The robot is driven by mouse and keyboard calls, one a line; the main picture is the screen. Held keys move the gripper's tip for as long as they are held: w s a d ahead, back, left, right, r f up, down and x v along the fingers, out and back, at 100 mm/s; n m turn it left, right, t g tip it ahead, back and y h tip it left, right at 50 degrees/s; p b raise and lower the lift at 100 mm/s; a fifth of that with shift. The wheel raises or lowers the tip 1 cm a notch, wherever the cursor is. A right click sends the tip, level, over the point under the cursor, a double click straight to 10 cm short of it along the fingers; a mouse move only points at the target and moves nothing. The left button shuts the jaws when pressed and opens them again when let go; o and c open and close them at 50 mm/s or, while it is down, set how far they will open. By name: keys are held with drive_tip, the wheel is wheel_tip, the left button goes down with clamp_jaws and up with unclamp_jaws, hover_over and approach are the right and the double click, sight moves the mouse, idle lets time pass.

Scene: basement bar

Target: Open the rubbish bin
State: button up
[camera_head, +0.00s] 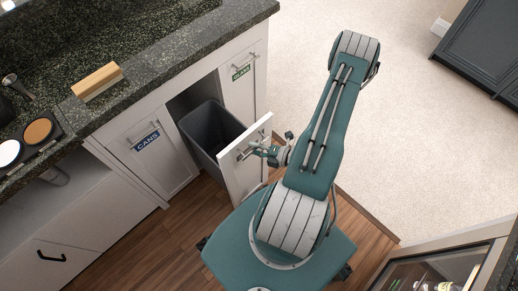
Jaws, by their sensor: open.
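The rubbish bin is a dark grey tub (213,128) in a pull-out drawer of the white cabinet under the counter. Its white front panel (243,170) stands out from the cabinet, so the drawer is pulled out and the tub's open top shows. My gripper (247,152) is at the top of this front panel, beside its handle. It is open. I cannot tell whether its fingers touch the handle, which is partly hidden by them. My teal arm reaches over from the right and covers part of the floor.
A cabinet door labelled CANS (147,142) is left of the bin and one labelled GLASS (241,72) is right of it; both are shut. A dark granite counter (160,50) runs above, holding a wooden-topped block (97,82). A glass-fronted cabinet (435,270) stands at lower right. Pale carpet (430,140) is clear.

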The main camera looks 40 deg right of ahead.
drive_tip(key=v, duration=1.2)
drive_tip(key=shift+a, duration=0.1)
idle(0.4)
